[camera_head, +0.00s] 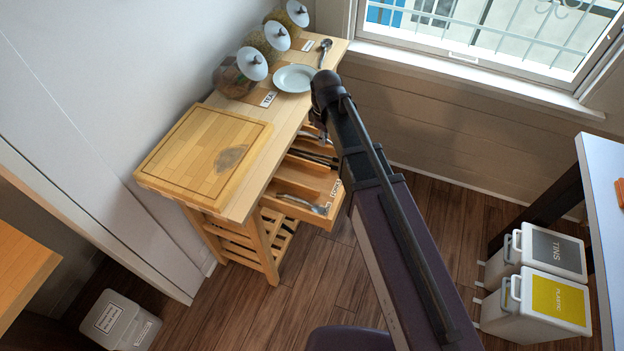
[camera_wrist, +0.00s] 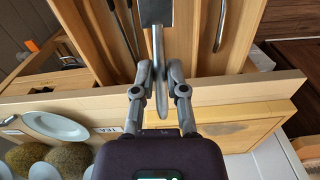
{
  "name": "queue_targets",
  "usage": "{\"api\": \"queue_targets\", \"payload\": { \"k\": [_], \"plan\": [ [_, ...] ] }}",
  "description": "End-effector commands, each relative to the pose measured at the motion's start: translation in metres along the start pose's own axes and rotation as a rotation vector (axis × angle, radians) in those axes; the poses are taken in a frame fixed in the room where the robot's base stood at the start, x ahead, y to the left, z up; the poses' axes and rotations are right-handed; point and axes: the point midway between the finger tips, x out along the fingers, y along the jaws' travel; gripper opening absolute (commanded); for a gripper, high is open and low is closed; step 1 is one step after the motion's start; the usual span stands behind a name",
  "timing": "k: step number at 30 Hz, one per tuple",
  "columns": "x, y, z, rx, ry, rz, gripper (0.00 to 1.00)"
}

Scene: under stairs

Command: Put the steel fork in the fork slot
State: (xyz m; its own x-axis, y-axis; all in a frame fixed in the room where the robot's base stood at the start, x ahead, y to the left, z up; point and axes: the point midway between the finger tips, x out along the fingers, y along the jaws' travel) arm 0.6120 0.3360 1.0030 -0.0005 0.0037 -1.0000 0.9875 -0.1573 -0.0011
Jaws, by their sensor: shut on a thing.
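The steel fork (camera_wrist: 158,45) is in my gripper (camera_wrist: 161,82) in the wrist view. Its bright handle is between the two fingers, and a flat grey end runs out of the top of the picture, so its tines cannot be made out. The fork is over the middle compartment (camera_wrist: 188,40) of the open drawer; I cannot tell whether it touches the floor. In the head view this compartment (camera_head: 307,178) looks empty, with a small label (camera_head: 335,187) at its front end. My arm hides my gripper and the fork there.
The near compartment holds a steel utensil (camera_head: 298,202); the far one holds dark-handled utensils (camera_head: 316,158). The worktop above bears a cutting board (camera_head: 205,150), a plate (camera_head: 294,78), several jars and a spoon (camera_head: 325,52). The worktop edge (camera_wrist: 240,88) is close to my fingers. Bins (camera_head: 545,290) stand right.

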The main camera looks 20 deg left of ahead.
Motion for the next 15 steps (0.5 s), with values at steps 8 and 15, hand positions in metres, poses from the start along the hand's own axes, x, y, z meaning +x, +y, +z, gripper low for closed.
{"api": "queue_targets", "payload": {
  "k": [8, 15],
  "plan": [
    [-0.003, -0.020, -0.027, -0.075, 0.000, 0.000, 0.00],
    [-0.003, -0.021, -0.029, -0.079, 0.000, 0.000, 0.00]
  ]
}}
